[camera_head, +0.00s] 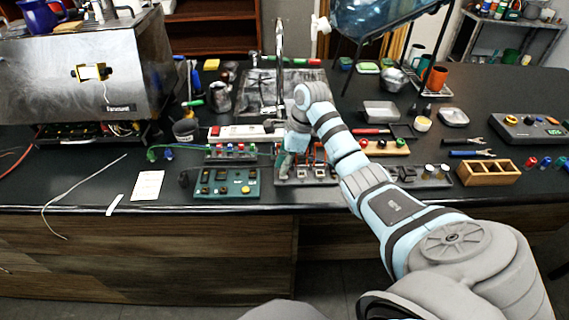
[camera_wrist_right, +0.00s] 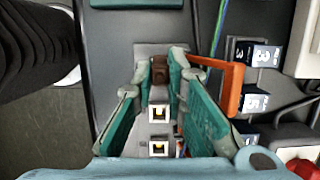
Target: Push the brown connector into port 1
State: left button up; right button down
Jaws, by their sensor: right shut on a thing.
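My right gripper (camera_wrist_right: 160,72) is shut on a small brown connector (camera_wrist_right: 160,71), which shows between its teal fingertips in the right wrist view. Beyond and around the connector is a grey block (camera_wrist_right: 153,130) with two pale square ports, an upper port (camera_wrist_right: 159,113) and a lower port (camera_wrist_right: 159,149). The connector is in line with these ports. I cannot tell how deep it sits or whether a port is under it. In the head view my right gripper (camera_head: 288,164) is over the left end of the dark port board (camera_head: 310,182), and the connector is hidden. My left gripper is not in view.
An orange lever (camera_wrist_right: 230,83) stands close beside the right finger. Black modules with numbered labels (camera_wrist_right: 263,56) lie to its right. A green switch board (camera_head: 227,183) is left of the port board, and a wooden tray (camera_head: 487,173) is at right. The counter's front edge is near.

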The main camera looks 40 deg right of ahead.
jog(key=c, duration=1.5)
grip_release()
jog(key=shift+c, duration=0.2)
jog(key=shift+s+r, duration=0.1)
jog(key=shift+r, duration=0.2)
jog(key=r, duration=0.1)
jog(key=s+d+r, duration=0.1)
jog(key=r, duration=0.1)
jog(key=d+r, duration=0.1)
jog(key=shift+s+d+r, duration=0.1)
jog(key=shift+s+r, duration=0.1)
jog(key=shift+s, duration=0.1)
jog(key=s+d, duration=0.4)
jog(key=d, duration=0.1)
jog(key=s+d, duration=0.2)
jog(key=d, duration=0.1)
jog(key=shift+s+d, duration=0.2)
jog(key=shift+s, duration=0.2)
jog(key=shift+w+a, duration=0.15)
